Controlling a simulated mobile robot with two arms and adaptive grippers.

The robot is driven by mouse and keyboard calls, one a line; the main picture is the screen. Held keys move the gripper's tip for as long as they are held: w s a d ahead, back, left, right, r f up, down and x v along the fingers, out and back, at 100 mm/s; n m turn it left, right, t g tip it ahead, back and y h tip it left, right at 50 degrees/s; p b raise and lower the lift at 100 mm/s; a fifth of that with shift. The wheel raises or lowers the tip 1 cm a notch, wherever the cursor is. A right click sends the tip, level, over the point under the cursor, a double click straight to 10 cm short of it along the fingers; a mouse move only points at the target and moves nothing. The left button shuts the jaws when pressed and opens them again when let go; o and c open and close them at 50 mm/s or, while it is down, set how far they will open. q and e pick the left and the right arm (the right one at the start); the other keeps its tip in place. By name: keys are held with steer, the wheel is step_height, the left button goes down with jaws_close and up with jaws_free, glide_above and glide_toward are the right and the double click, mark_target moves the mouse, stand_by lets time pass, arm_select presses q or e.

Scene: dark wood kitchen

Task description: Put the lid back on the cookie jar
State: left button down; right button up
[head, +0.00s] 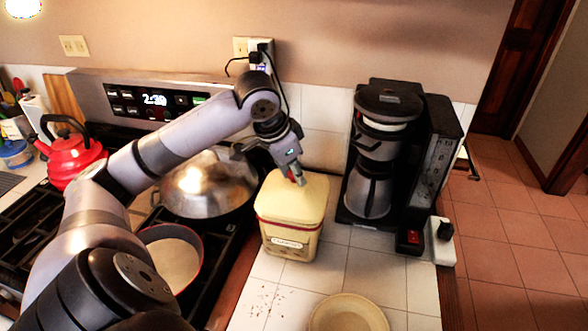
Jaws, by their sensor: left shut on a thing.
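The cookie jar (290,241) is a cream, squarish jar with a label and a red band near its top. It stands upright on the white tiled counter, left of the coffee maker. The cream lid (283,199) is at the top of the jar; I cannot tell whether it is fully seated. My left gripper (299,179) points down over the lid and is shut on it at the top. The fingertips hide the part they hold. My right gripper is not in view.
A black coffee maker (378,150) stands close to the jar's right. The stove at left holds a covered pan (209,184), an open pan (172,262) and a red kettle (70,158). A round cream plate (348,314) lies in front, with crumbs beside it.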

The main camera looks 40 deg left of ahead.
arm_select(q)
steer(key=shift+f, duration=0.15)
stand_by(0.8)
steer(key=shift+p, duration=0.65)
stand_by(0.6)
steer(key=c, duration=1.2)
jaws_free()
steer(key=o, duration=0.5)
